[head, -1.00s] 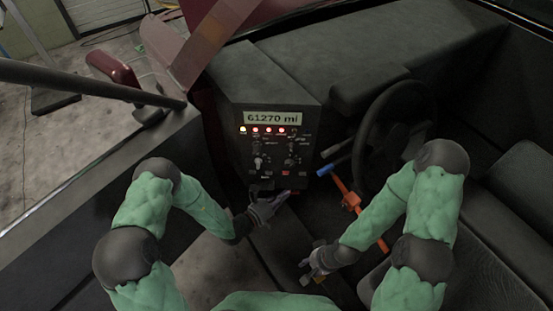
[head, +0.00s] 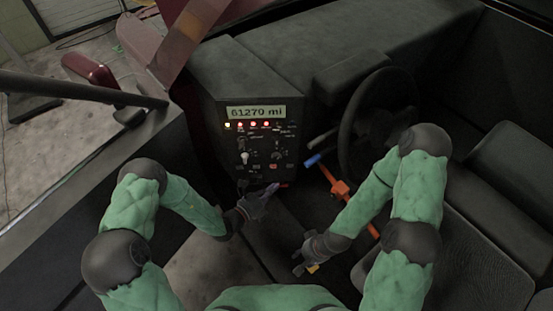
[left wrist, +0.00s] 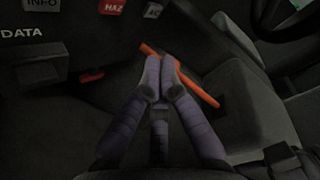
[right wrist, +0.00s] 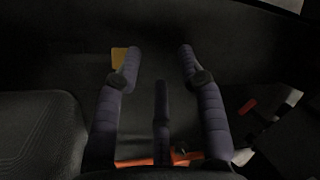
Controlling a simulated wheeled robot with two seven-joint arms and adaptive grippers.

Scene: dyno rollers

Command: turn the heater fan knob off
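The dark dashboard panel (head: 222,125) carries a lit display (head: 256,112) reading "61270 mi", a row of lights and two knobs: a left knob (head: 244,157) and a right knob (head: 277,155). The labels are too small to tell which is the heater fan knob or how it is set. My left gripper (head: 274,187) is just below the panel, apart from both knobs. In the left wrist view its fingers (left wrist: 160,65) are together with nothing between them. My right gripper (head: 300,266) hangs lower, right of the left one; the right wrist view shows its fingers (right wrist: 160,58) spread and empty.
The steering wheel (head: 347,150) stands right of the panel. An orange bar (head: 340,187) with a blue end slants below the wheel, near my right forearm.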

